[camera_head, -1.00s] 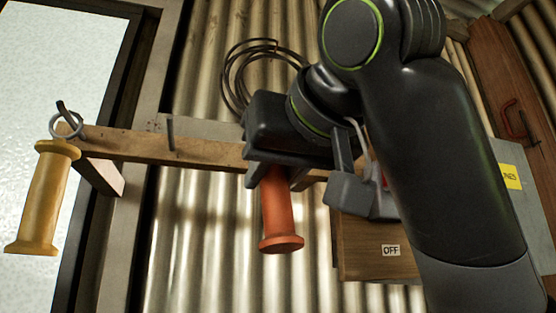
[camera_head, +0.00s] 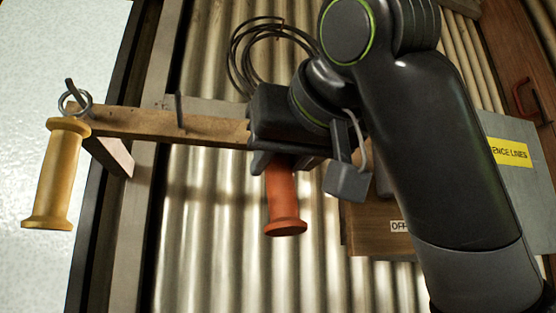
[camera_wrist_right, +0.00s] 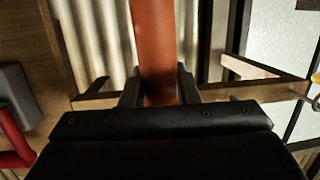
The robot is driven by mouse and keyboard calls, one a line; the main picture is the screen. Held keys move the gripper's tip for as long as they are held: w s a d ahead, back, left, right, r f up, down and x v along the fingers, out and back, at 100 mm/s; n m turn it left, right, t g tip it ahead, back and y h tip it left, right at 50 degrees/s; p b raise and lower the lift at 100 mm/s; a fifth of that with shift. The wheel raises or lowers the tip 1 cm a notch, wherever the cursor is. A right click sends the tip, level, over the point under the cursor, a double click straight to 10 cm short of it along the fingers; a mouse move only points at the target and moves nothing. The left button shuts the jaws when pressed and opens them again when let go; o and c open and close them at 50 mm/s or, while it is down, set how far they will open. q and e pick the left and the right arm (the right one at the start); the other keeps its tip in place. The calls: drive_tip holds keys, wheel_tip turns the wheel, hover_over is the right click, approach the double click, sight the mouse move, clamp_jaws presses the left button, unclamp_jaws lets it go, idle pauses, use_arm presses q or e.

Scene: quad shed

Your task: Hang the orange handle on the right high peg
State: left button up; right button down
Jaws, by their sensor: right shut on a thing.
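The orange handle (camera_head: 283,200) hangs down from my right gripper (camera_head: 277,163), which is shut on its upper part in front of the wooden rail (camera_head: 150,123). In the right wrist view the orange handle (camera_wrist_right: 154,50) stands between the two dark fingers (camera_wrist_right: 157,90). The handle's top is hidden by the gripper. A bare peg (camera_head: 180,110) sticks up from the rail left of the gripper. The rail's right part, with any peg there, is hidden behind my right arm. My left gripper is not in view.
A yellow handle (camera_head: 56,175) hangs by its ring from the peg at the rail's left end. A wire coil (camera_head: 240,60) hangs on the corrugated wall behind. A wooden box with an OFF label (camera_head: 399,227) and a grey panel with a yellow sign (camera_head: 509,152) are at right.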

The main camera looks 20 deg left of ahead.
drive_tip(key=c, duration=1)
unclamp_jaws()
